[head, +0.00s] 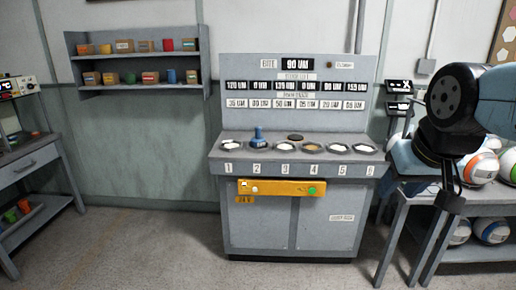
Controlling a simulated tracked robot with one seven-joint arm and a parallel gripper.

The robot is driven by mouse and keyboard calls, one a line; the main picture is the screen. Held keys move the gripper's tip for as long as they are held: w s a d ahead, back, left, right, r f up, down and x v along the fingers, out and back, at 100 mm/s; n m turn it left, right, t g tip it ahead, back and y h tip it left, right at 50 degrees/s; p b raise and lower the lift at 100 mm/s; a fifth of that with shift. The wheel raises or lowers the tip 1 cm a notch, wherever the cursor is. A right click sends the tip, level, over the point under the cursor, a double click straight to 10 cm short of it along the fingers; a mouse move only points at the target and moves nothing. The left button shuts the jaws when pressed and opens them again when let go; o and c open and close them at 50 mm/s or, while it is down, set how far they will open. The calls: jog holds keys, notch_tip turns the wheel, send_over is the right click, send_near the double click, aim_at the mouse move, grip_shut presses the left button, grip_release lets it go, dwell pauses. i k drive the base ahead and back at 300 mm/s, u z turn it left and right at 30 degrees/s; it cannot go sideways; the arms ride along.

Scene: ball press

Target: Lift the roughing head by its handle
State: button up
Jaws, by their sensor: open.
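A small blue piece with an upright knob-like handle (257,136), which looks like the roughing head, stands at position 2 on top of the grey press cabinet (296,172). My gripper (451,196) hangs at the right of the head view, pointing down near the side table. It is open and well apart from the blue piece, far to its right. I see nothing held between the fingers, though they are small and dark here.
A panel (294,95) with displays rises behind. An orange control bar (282,188) is on the front. Balls (481,167) fill the right table. Floor in front is clear.

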aim_at(257, 142)
jog(key=u, duration=0.4)
jog(key=k, duration=0.1)
jog(key=u, duration=0.85)
jog(key=i, duration=1.7)
jog(key=u, duration=1.3)
jog(key=i, duration=0.1)
jog(key=z, duration=3.05)
jog(key=k, duration=0.6)
jog(key=z, duration=0.05)
